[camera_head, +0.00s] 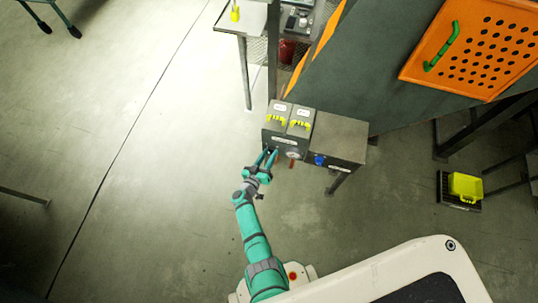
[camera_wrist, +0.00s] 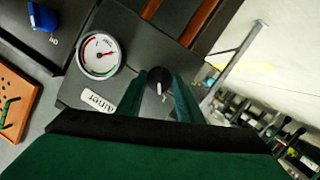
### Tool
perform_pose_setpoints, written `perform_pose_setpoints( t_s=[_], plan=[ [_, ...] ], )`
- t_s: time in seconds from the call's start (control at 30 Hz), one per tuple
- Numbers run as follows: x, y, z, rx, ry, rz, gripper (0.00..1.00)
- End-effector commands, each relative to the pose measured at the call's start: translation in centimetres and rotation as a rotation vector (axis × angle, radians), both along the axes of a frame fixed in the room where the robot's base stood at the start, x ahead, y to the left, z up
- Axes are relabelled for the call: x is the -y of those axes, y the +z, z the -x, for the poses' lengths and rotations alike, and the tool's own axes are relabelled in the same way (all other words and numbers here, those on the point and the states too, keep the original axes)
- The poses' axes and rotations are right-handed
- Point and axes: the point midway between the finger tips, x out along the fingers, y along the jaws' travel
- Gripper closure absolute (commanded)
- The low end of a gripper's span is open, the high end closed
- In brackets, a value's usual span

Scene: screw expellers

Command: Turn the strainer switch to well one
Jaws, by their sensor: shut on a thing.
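The strainer switch is a black round knob (camera_wrist: 158,79) with a white pointer line, on the dark front panel of a grey machine (camera_head: 288,140). In the wrist view my gripper (camera_wrist: 160,84) has a teal finger on each side of the knob and is shut on it. The label below (camera_wrist: 98,102) reads "...ainer"; its start is cut off by my gripper. In the head view my gripper (camera_head: 268,153) is at the lower left of the machine's front and the knob is hidden there. I cannot read which well the pointer faces.
A round gauge (camera_wrist: 100,55) sits beside the knob. A blue knob (camera_head: 319,160) is on the grey box to the right. Two yellow-handled units (camera_head: 276,120) top the machine. An orange perforated panel (camera_head: 478,46) and a yellow bin (camera_head: 465,187) are at the right.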

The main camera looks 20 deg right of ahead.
Motion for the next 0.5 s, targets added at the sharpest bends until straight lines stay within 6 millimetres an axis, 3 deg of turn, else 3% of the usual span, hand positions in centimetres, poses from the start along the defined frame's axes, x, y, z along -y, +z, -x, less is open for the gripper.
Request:
perform_pose_setpoints(
  t_s=[0.5],
  plan=[
    [0.14,-0.12,0.11,-0.090,-0.005,0.134,0.89]
  ],
)
